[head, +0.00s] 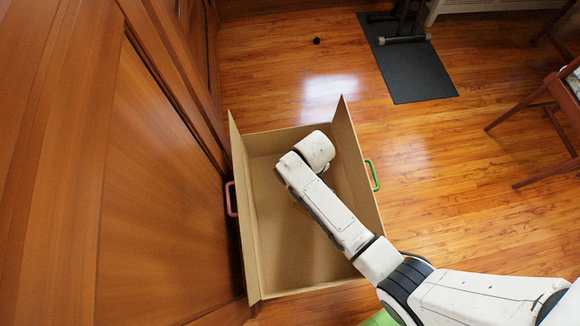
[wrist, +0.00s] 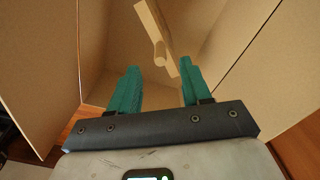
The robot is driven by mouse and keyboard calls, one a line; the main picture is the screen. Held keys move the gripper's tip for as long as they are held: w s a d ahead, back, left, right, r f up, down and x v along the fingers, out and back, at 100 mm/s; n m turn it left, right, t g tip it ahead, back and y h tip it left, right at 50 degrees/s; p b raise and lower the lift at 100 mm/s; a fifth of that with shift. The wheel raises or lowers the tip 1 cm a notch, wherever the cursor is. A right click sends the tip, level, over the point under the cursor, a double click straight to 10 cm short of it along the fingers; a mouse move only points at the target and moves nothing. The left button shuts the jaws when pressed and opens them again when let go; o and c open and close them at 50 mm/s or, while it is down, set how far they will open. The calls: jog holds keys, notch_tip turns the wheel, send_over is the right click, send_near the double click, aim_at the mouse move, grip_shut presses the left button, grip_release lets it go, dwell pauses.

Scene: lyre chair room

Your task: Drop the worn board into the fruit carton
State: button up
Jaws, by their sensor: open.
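The fruit carton (head: 247,215) is a tall open cardboard box on the floor in the head view, with a pink handle (head: 231,199) on its left and a green handle (head: 373,175) on its right. My arm reaches over it and hides my gripper there. In the wrist view my gripper (wrist: 160,75) has green fingers, open and apart, with nothing between them. A pale wooden piece with a stubby projection, seemingly the worn board (wrist: 152,25), is beyond the fingertips, inside the carton walls (wrist: 105,45). I cannot tell whether it rests on the carton bottom.
Wooden panelling (head: 150,190) stands close along the carton's left side. Wooden floor is open to the right and behind. A dark mat (head: 415,75) with equipment lies at the back, a small black ball (head: 316,41) near it, and a wooden chair (head: 540,100) at the right.

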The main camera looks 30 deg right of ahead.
notch_tip(320, 180, up, 11)
jog(key=p, duration=0.3)
jog(key=shift+f, duration=0.15)
dwell(0.4)
